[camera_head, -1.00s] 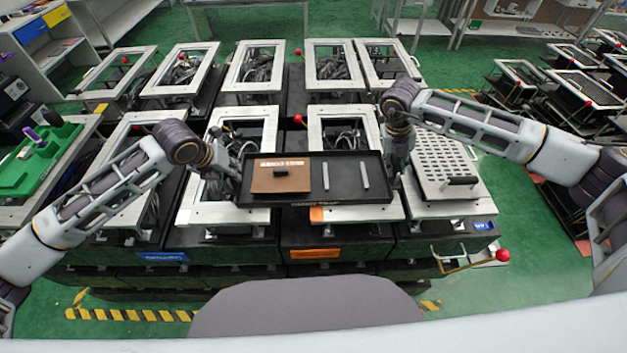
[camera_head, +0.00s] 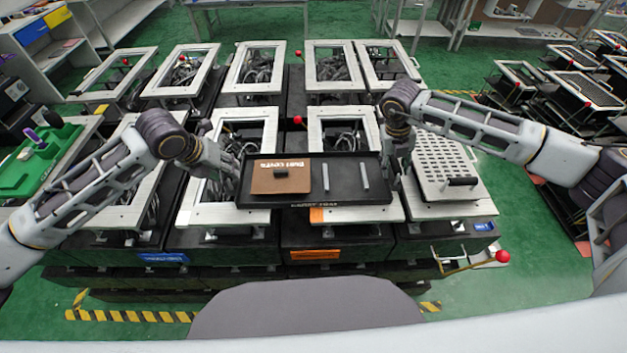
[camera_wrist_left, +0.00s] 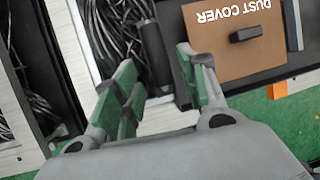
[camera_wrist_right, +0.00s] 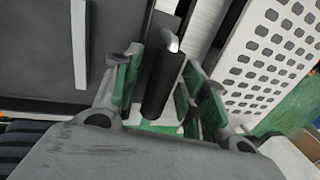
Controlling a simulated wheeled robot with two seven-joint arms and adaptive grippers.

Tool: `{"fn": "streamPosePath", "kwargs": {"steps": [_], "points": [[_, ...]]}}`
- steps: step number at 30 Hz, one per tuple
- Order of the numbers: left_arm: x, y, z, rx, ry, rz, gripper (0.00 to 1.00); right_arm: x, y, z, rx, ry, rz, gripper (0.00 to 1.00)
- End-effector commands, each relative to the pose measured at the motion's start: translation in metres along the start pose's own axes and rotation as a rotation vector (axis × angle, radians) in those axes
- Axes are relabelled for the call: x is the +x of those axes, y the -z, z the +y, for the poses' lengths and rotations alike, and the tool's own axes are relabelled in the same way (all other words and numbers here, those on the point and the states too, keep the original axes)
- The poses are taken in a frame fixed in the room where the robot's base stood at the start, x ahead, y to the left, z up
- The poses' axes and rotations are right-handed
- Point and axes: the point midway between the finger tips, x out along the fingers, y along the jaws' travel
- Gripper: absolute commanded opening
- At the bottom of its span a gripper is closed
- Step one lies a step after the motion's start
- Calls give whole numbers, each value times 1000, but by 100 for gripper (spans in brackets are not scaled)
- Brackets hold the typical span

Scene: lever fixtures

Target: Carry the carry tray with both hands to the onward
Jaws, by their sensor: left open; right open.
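The black carry tray (camera_head: 345,196) rests across the front of two middle frame fixtures. A brown dust cover (camera_head: 282,184) with a black grip and two light metal bars (camera_head: 326,177) lie in it. My left gripper (camera_wrist_left: 157,68) is open at the tray's left end; the black left handle (camera_wrist_left: 155,45) shows beyond and between its fingers, and I cannot tell if they touch it. My right gripper (camera_wrist_right: 158,85) is open, with its fingers on either side of the black right handle (camera_wrist_right: 163,88). In the head view both grippers are partly hidden by their own wrists.
A perforated plate (camera_head: 442,165) with a black handle stands right of the tray. A red-knobbed lever (camera_head: 502,256) sticks out at the front right. More frame fixtures (camera_head: 252,68) stand behind, and a green tray (camera_head: 35,165) is at far left.

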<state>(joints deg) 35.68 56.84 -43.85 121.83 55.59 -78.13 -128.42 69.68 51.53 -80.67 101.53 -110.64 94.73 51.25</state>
Motion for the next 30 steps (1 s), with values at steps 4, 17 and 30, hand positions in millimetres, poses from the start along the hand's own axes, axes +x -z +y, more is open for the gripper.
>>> {"fn": "streamPosePath", "kwargs": {"steps": [4, 17, 30], "points": [[-24, -1, 0, 2, -2, -4, 42, 0, 0, 0, 0, 0, 0, 42], [-74, 0, 0, 1, -1, -1, 42, 0, 0, 0, 0, 0, 0, 42], [-80, 0, 0, 0, -1, 0, 42, 0, 0, 0, 0, 0, 0, 42]]}}
